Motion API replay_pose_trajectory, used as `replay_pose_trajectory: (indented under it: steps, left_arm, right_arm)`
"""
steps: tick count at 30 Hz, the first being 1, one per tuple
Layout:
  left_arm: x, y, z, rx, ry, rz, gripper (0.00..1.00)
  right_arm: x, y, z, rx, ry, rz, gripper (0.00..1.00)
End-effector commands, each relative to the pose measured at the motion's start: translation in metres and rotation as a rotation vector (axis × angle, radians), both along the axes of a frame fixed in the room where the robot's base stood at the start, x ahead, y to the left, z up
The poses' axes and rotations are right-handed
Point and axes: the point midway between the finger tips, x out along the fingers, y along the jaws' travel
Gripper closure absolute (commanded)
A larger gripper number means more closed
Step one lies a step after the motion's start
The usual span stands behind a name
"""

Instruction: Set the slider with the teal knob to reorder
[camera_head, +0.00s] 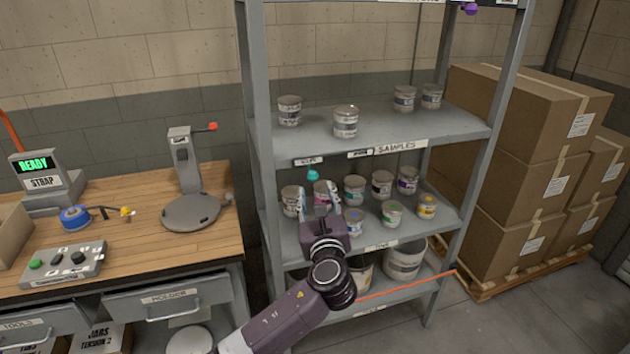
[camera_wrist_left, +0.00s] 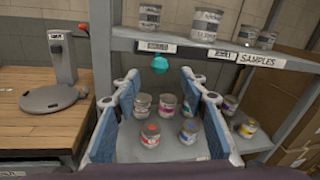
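The teal knob (camera_head: 313,175) hangs just below the front edge of the rack's upper shelf, under a small label plate (camera_head: 309,161). The teal knob also shows in the left wrist view (camera_wrist_left: 160,65), under the label plate there (camera_wrist_left: 157,46). The lettering on the plate is too small to read. My left gripper (camera_head: 328,205) is in front of the rack, a little below the knob. In the left wrist view its blue-padded fingers (camera_wrist_left: 158,100) are wide apart with nothing between them, and the knob is beyond them. My right gripper is not in view.
Several paint cans (camera_head: 381,184) stand on the middle shelf behind my gripper, and others (camera_head: 346,121) on the shelf above. A purple knob (camera_head: 469,8) is at the top. A workbench (camera_head: 130,235) is left and stacked boxes (camera_head: 535,170) right.

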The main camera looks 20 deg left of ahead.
Motion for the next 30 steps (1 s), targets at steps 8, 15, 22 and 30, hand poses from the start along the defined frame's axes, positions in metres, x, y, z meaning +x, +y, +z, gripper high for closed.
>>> replay_pose_trajectory:
  steps: [8, 15, 22, 30]
  left_arm:
    - [0.038, 0.017, 0.001, -0.002, 0.003, 0.002, 0.6]
    - [0.057, 0.024, 0.0, -0.003, 0.002, -0.001, 0.6]
    - [0.061, 0.026, -0.001, -0.004, 0.002, -0.001, 0.6]
    - [0.06, 0.026, -0.002, -0.004, 0.002, -0.001, 0.76]
  right_arm:
    - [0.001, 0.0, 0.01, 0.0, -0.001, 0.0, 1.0]
    - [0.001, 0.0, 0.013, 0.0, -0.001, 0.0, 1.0]
    - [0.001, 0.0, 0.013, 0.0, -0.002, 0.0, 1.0]
    - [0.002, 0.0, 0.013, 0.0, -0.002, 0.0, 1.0]
